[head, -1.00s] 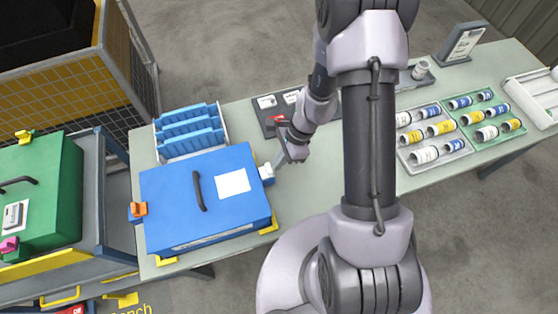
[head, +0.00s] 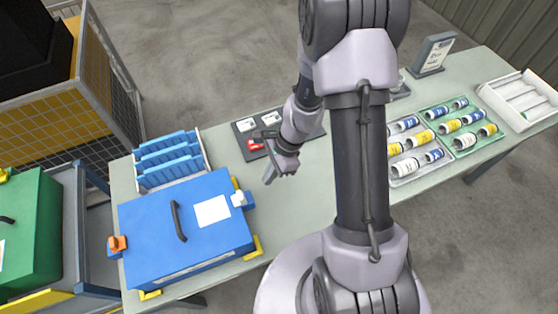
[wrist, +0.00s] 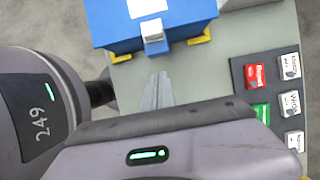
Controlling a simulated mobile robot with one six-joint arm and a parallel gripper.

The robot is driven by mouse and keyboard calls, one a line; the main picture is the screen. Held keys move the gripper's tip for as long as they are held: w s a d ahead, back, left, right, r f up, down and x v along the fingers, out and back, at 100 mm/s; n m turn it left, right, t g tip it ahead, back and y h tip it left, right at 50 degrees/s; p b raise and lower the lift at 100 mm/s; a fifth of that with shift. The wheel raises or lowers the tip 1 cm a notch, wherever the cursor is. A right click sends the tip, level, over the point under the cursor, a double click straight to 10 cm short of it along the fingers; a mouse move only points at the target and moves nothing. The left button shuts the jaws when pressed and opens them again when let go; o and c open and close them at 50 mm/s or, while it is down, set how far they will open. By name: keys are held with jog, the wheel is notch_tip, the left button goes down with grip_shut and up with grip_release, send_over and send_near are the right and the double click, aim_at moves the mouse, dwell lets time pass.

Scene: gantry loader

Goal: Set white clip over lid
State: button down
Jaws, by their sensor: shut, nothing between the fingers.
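The white clip (head: 239,199) is at the right edge of the blue case's lid (head: 165,245). It also shows in the wrist view (wrist: 154,31), where its white top lies against the lid's edge with a blue part below it. I cannot tell whether it is fully over the rim. My gripper (head: 269,179) is to the right of the clip, apart from it, over the bench. In the wrist view its fingers (wrist: 158,92) are together and empty, pointing toward the clip with a gap between.
An orange clip (head: 118,243) is on the case's left edge. A blue rack (head: 168,160) stands behind the case. A dark panel (head: 240,128) with red and white blocks lies behind my gripper. Trays of bottles (head: 415,165) stand at right. The bench in front of the panel is clear.

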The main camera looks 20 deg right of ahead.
jog(key=a+p+v, duration=0.1)
jog(key=v, duration=0.5)
jog(key=shift+r, duration=0.2)
jog(key=shift+d, duration=0.1)
jog(key=s+a+r+n+t+h+b, duration=0.1)
jog(key=s+a+r+n+t+b, duration=0.2)
jog(key=s+n+b, duration=0.3)
jog(key=s+a+r+n+t+h+b, duration=0.1)
jog(key=s+r+n+b, duration=0.4)
jog(key=b, duration=0.7)
jog(key=s+a+n+t, duration=0.1)
jog(key=s+a+n, duration=0.1)
jog(key=shift+n+t, duration=0.4)
jog(key=c, duration=2.2)
grip_release()
